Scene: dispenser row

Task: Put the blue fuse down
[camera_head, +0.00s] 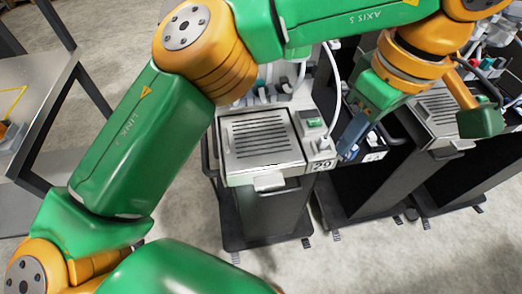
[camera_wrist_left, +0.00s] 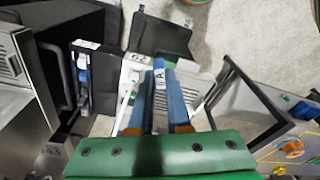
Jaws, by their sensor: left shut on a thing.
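My left gripper (camera_head: 350,148) points down just right of the dispenser (camera_head: 262,140) numbered 29, and its long blue-grey fingers are shut. In the left wrist view the two fingers (camera_wrist_left: 163,95) reach forward from the green palm. A narrow piece with a white lettered label, seemingly the blue fuse (camera_wrist_left: 158,82), is pinched between them. The fingers hide most of it, and I cannot make it out in the head view. I cannot tell whether it touches anything below. My right gripper is not in view.
More dispensers on dark stands (camera_head: 435,115) stand to the right. A white cable (camera_head: 333,85) hangs close beside my left gripper. A metal-topped table (camera_head: 35,80) is at the far left. Bare concrete floor (camera_head: 345,255) lies in front of the row.

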